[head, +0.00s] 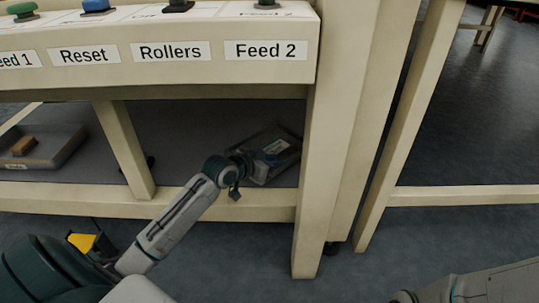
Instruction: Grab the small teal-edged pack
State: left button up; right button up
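A small, flat grey pack (276,147) with a pale label and bluish edging lies on or in a dark, tray-like thing (284,163) on the low shelf, under the control panel. Their exact boundary is hard to tell. My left arm reaches in from the lower left. My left gripper (240,176) is at the near left side of the pack, partly overlapping the dark thing in the picture. Its fingers are small and dark, so I cannot tell whether they are open or touching anything. Part of my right arm shows at the bottom right; its gripper is not visible.
The control panel (170,72) with labelled buttons overhangs the shelf. A thick leg (335,150) stands right of the pack, and a front rail (75,203) runs below it. A grey tray (62,150) holding a brown block (24,146) sits at left.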

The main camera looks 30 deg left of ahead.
aim_at(287, 158)
pick_arm(q)
jog(key=b+x, duration=0.3)
jog(key=x, duration=0.1)
jog(key=shift+s+f+b, duration=0.1)
jog(key=shift+f+b, duration=0.05)
jog(key=shift+b, duration=0.2)
jog(key=shift+w+d+f+b, duration=0.1)
jog(key=shift+w+b, duration=0.2)
jog(key=shift+w, duration=0.25)
grip_shut()
